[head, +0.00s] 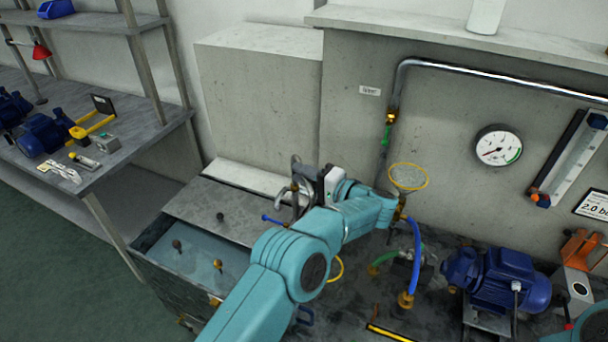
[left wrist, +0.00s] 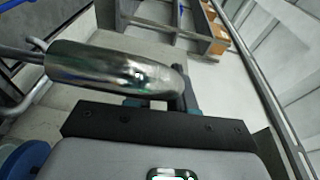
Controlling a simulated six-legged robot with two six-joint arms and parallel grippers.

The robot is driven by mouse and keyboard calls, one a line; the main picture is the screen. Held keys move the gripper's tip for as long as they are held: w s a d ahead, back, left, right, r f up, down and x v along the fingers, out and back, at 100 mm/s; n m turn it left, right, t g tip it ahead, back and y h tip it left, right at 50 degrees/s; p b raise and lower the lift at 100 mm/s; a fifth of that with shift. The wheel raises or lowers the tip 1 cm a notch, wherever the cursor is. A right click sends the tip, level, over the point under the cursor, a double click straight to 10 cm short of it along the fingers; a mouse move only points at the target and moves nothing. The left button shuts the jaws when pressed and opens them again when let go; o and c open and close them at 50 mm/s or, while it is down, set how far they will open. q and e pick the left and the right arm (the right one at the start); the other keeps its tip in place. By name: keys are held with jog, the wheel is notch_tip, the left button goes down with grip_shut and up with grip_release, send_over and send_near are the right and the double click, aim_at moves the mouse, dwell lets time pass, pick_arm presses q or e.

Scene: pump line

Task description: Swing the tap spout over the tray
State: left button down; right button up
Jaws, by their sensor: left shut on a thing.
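The chrome tap spout (head: 282,197) curves out to the left beside my left gripper (head: 302,187) in the head view. In the left wrist view the spout (left wrist: 110,72) is a shiny thick tube across the dark jaws (left wrist: 158,103). My left gripper is shut on it; the exact contact is partly hidden. The tray (head: 185,265) is a grey, open rectangular basin with a bluish inside, to the left of and below the spout. The spout's end hangs near the tray's right back part. My right gripper is not in view.
A grey slab (head: 225,213) lies along the tray's back. A blue-handled lever (head: 272,219) sits close to the tap. A shelf bench (head: 120,150) stands at left.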

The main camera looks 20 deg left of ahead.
pick_arm(q)
jog(key=shift+w+d+n+g, duration=0.25)
jog(key=shift+n+g, duration=0.15)
jog(key=shift+g, duration=0.2)
jog(key=shift+w+d+r+g, duration=0.1)
jog(key=shift+g, duration=0.2)
jog(key=c, duration=1.1)
grip_release()
jog(key=shift+o, duration=0.2)
